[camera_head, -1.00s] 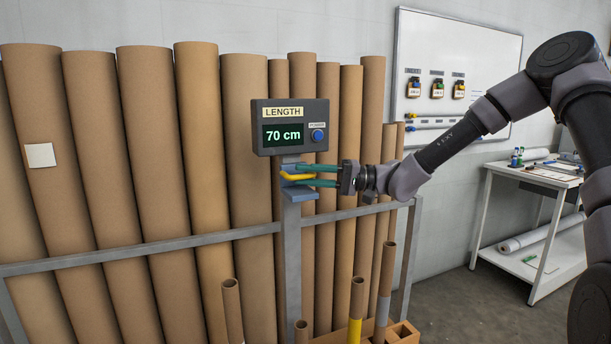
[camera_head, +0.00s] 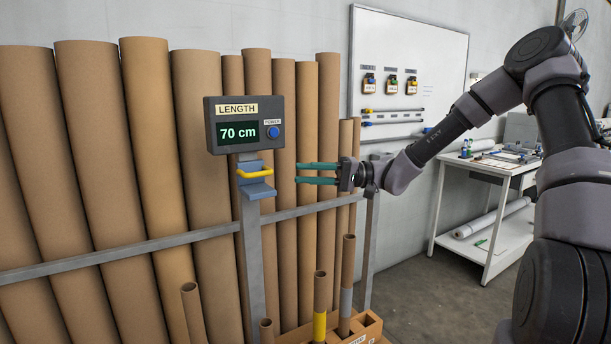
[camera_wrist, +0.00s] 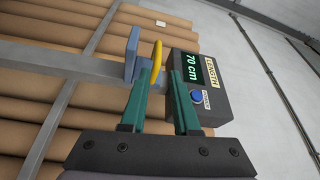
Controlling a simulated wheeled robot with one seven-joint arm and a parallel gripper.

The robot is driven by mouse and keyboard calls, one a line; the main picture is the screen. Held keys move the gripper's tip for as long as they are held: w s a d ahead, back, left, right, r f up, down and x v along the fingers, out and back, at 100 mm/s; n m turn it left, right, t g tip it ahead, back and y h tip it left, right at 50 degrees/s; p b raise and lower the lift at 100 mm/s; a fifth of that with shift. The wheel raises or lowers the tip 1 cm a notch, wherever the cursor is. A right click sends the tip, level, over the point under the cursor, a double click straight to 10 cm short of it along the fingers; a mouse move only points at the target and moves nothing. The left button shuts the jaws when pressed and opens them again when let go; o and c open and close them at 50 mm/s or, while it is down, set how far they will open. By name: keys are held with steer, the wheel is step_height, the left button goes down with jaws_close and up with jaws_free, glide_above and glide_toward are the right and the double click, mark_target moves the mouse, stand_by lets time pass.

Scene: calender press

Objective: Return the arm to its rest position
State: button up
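My gripper (camera_head: 318,174) is open and empty, its two green fingers pointing left toward the post in the head view. The fingers also show in the wrist view (camera_wrist: 165,98), spread apart. A blue holder with a yellow handle (camera_head: 254,173) sits on the grey post, below the length display (camera_head: 245,125), which reads 70 cm. The fingertips are clear of the handle, with a gap to its right. In the wrist view the yellow handle (camera_wrist: 153,62) lies beyond the fingers. My arm reaches in from the right, bent at the elbow.
Tall cardboard tubes (camera_head: 150,150) lean on the wall behind a grey rail (camera_head: 120,257). Short tubes stand in a wooden box (camera_head: 368,325) below my gripper. A whiteboard (camera_head: 440,60) hangs behind my arm. A white table (camera_head: 476,163) stands at the right.

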steer(key=s+d+f+m+t+h, duration=0.1)
steer(key=s+d+f+t+h, duration=0.1)
steer(key=s+d+h, duration=0.7)
steer(key=s+d+r+m+t+h, duration=0.3)
steer(key=d+r, duration=0.3)
steer(key=d, duration=0.3)
steer(key=s+d+r+m+t+h, duration=0.4)
steer(key=s+d+r+t, duration=0.1)
steer(key=d, duration=0.5)
step_height(320, 180, up, 3)
steer(key=shift+s+f+t, duration=0.2)
steer(key=shift+s+t, duration=0.15)
steer(key=shift+t, duration=0.25)
